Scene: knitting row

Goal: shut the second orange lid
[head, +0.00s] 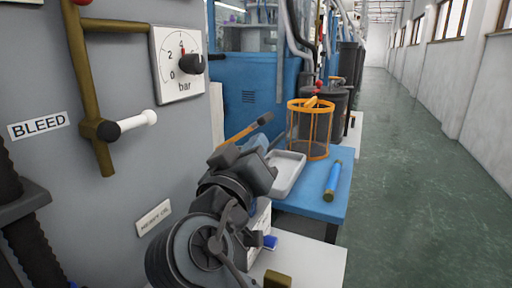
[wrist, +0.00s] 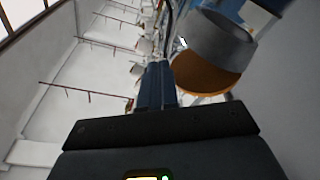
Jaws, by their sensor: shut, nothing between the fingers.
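An orange round disc (wrist: 207,76), which looks like an orange lid, shows in the wrist view just right of my fingers, partly covered by a grey cylindrical part. In the head view an orange strip (head: 239,132) with a dark end slants up behind my gripper; I cannot tell whether it is the same piece. My gripper (wrist: 155,70) is shut and empty, its fingers beside the disc with no clear contact. In the head view my gripper (head: 260,144) is partly hidden by its own wrist. No second lid can be made out for sure.
A grey panel with a gauge (head: 178,63) and white handle (head: 137,121) stands left. The green aisle (head: 420,150) is clear.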

